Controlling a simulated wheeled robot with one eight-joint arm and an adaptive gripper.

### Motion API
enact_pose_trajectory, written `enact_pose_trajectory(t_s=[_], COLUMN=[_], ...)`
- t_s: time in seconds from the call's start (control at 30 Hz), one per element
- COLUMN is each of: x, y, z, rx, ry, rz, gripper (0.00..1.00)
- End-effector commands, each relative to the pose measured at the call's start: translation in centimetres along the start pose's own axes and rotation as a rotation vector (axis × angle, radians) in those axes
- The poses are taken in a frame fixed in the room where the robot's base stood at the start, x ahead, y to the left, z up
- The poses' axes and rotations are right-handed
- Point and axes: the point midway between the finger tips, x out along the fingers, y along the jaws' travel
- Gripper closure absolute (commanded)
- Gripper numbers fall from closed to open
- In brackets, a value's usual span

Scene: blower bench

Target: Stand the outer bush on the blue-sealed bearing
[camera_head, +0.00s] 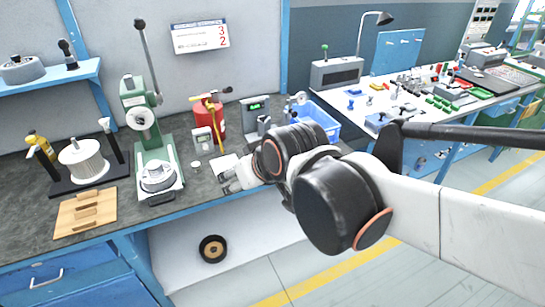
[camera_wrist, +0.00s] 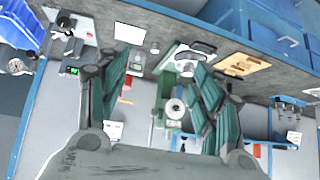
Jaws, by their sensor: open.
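My gripper (camera_head: 228,178) is over the front part of the bench, right of the green press (camera_head: 152,140). In the wrist view its two green-padded fingers (camera_wrist: 158,64) are spread wide with nothing between them. A round grey-white part (camera_head: 157,176) sits on the press's base plate; it also shows in the wrist view (camera_wrist: 193,55). A small pale round piece (camera_head: 195,165) lies on the bench between the press and my gripper, and it shows in the wrist view (camera_wrist: 154,49). I cannot tell which piece is the outer bush or the blue-sealed bearing; no blue seal is clear.
Left of the press are a wooden rack (camera_head: 86,214) and a white ribbed rotor (camera_head: 83,163) on a black stand. Behind are a red canister (camera_head: 217,117) and a device with a green display (camera_head: 254,116). A blue bin (camera_head: 322,120) stands right, partly behind my arm.

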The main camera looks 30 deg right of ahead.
Motion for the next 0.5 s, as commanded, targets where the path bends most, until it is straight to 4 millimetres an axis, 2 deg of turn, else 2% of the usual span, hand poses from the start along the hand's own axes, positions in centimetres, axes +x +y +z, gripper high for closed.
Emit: enact_pose_trajectory(t_s=[0.1, 0.23, 0.37, 0.5], x=[-2.4, -4.1, -5.0, -5.2], y=[1.1, 1.9, 2.3, 2.4], z=[3.0, 5.4, 6.6, 7.0], rx=[0.028, 0.050, 0.062, 0.067], ry=[-0.050, -0.093, -0.114, -0.121], rz=[0.035, 0.063, 0.080, 0.085], gripper=[0.39, 0.39, 0.39, 0.39])
